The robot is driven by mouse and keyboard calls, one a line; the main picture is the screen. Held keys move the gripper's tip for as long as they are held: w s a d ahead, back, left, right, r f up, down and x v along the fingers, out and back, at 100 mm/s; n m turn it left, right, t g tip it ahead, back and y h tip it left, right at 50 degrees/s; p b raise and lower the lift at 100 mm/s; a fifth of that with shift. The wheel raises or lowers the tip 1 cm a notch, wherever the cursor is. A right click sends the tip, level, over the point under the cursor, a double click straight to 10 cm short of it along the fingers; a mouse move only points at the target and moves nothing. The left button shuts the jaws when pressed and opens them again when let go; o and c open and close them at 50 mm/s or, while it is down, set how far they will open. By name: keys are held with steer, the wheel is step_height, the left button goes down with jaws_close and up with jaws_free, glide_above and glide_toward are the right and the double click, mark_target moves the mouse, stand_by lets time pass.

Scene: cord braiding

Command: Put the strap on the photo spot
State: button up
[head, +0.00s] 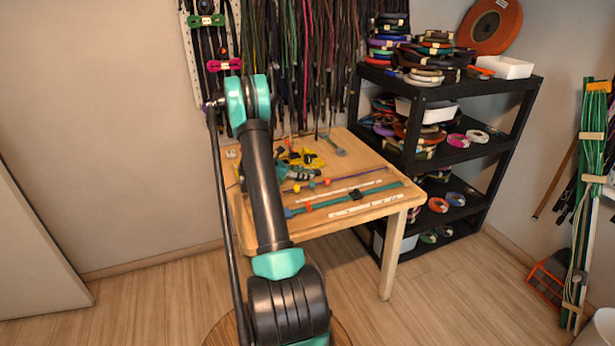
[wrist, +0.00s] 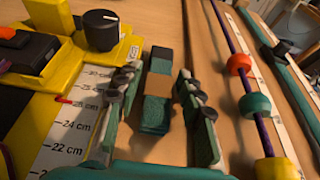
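A long flat teal strap (head: 383,190) with a black piece (head: 355,194) on it lies on the table. It also shows at the right of the wrist view (wrist: 291,82). My gripper (head: 300,173) is low over the table, left of the strap and partly hidden by my arm in the head view. In the wrist view my gripper (wrist: 160,93) is open. A small teal, dark and tan banded piece (wrist: 157,88) shows between its fingers, with gaps on both sides. I cannot tell which mark is the photo spot.
A purple cord (wrist: 231,38) with orange and teal beads lies right of my gripper. A yellow tool with a black knob (wrist: 101,28) and a printed scale (wrist: 70,140) is on the left. White rulers (head: 366,206) lie beside the strap. A black shelf (head: 465,155) stands behind the table (head: 395,212).

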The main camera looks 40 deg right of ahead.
steer(key=shift+d+f, duration=0.1)
steer(key=shift+d, duration=0.15)
jaws_close()
